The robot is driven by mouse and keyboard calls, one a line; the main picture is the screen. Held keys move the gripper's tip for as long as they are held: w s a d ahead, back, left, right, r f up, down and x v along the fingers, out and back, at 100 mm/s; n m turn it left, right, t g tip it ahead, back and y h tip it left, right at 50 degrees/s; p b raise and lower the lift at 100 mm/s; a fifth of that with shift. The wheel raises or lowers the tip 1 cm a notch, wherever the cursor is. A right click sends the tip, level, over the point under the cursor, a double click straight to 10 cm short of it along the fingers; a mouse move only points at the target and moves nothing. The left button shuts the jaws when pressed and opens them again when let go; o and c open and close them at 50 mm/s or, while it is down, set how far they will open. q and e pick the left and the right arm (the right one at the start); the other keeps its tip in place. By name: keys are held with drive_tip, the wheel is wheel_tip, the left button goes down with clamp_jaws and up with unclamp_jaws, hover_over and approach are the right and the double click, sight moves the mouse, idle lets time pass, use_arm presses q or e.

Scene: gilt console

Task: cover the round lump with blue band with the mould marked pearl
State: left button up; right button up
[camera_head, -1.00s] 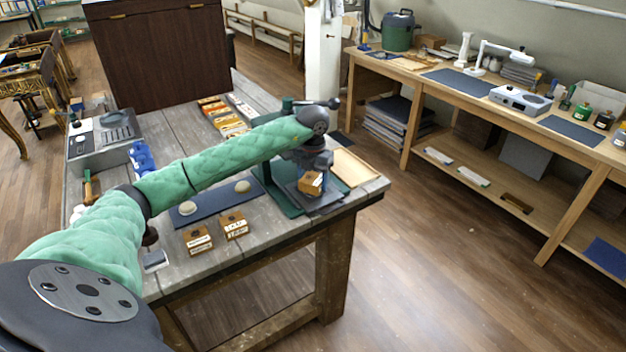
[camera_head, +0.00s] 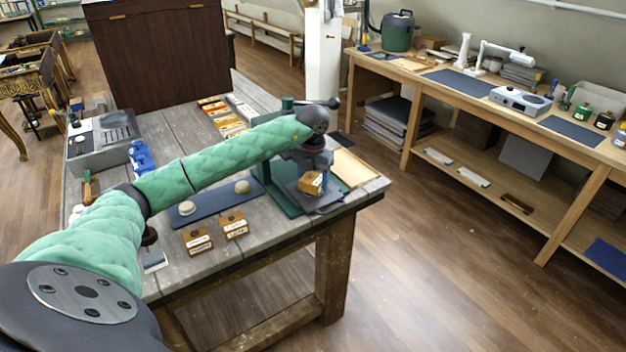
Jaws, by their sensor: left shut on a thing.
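My left gripper (camera_head: 312,172) is shut on a small wooden mould (camera_head: 309,184) with a pale label. It holds the mould at the table's right end, over or in front of a green press-like stand. The label is too small to read. Two pale round lumps lie on a dark blue mat (camera_head: 214,203): a left lump (camera_head: 187,208) and a right lump (camera_head: 242,187). I cannot tell which has a blue band. Two more labelled wooden moulds, a left mould (camera_head: 198,240) and a right mould (camera_head: 233,225), stand on the table in front of the mat. My right gripper is not in view.
The green stand (camera_head: 287,203) stands beside the held mould. A pale board (camera_head: 354,168) lies at the table's right edge. Rows of coloured blocks (camera_head: 222,115) lie farther back. Blue items (camera_head: 141,157) and a grey unit (camera_head: 100,140) stand at the left.

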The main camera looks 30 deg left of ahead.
use_arm(q)
drive_tip(key=o, duration=1.1)
drive_tip(key=shift+r+b, duration=0.6)
wheel_tip(320, 180, up, 2)
drive_tip(key=shift+r+b, duration=0.15)
drive_tip(key=shift+b, duration=0.45)
drive_tip(key=shift+w+d+r+b, duration=0.1)
drive_tip(key=shift+d+r+b, duration=0.5)
drive_tip(key=shift+d+r, duration=1)
drive_tip(key=shift+d+r+b, duration=0.55)
drive_tip(key=shift+d+r, duration=0.3)
drive_tip(key=shift+d, duration=1.45)
drive_tip(key=shift+w+d+r+b, duration=0.1)
drive_tip(key=shift+d+r+b, duration=0.5)
drive_tip(key=shift+d+r, duration=1)
drive_tip(key=shift+d+f, duration=0.3)
drive_tip(key=shift+d, duration=0.05)
